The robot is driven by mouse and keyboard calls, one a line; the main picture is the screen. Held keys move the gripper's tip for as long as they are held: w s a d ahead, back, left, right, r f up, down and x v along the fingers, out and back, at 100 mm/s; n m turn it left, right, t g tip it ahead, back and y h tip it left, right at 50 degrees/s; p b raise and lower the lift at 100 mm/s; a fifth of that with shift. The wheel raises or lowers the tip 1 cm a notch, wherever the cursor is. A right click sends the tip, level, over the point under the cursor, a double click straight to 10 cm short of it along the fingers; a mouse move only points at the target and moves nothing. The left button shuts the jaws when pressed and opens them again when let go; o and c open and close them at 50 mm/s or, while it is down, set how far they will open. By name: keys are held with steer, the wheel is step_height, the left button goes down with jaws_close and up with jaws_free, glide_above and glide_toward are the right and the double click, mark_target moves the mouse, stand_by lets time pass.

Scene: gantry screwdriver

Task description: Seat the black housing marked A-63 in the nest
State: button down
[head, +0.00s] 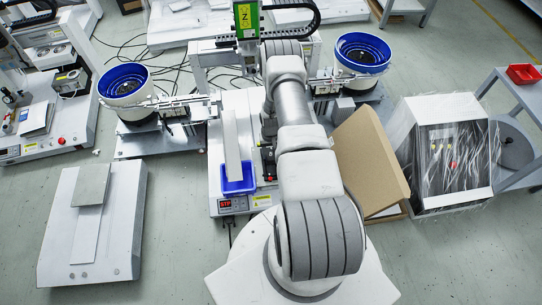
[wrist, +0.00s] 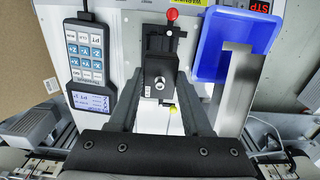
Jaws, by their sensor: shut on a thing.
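In the wrist view, my gripper (wrist: 160,80) is shut on a black housing (wrist: 160,92), with one finger on each side of it. The housing has a pale round feature on the face toward the camera. Its marking is too small to read. A black fixture, which looks like the nest (wrist: 158,38), lies just beyond the housing in the picture, with a red ball knob (wrist: 172,15) at its far end. I cannot tell whether the housing touches the fixture or is above it. In the head view, my arm hides the gripper and the housing.
A blue bin (wrist: 207,50) stands right of the fixture, beside a long metal rail (wrist: 237,95). A keypad pendant (wrist: 88,70) lies to the left. In the head view, bowl feeders (head: 126,86) (head: 361,56) flank the machine, and an open cardboard box (head: 368,158) stands right of my arm.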

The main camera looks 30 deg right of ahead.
steer(key=shift+s+f+b, duration=0.2)
steer(key=shift+f+b, duration=1.85)
steer(key=shift+f, duration=1.45)
steer(key=shift+w+f, duration=0.1)
steer(key=shift+f, duration=0.4)
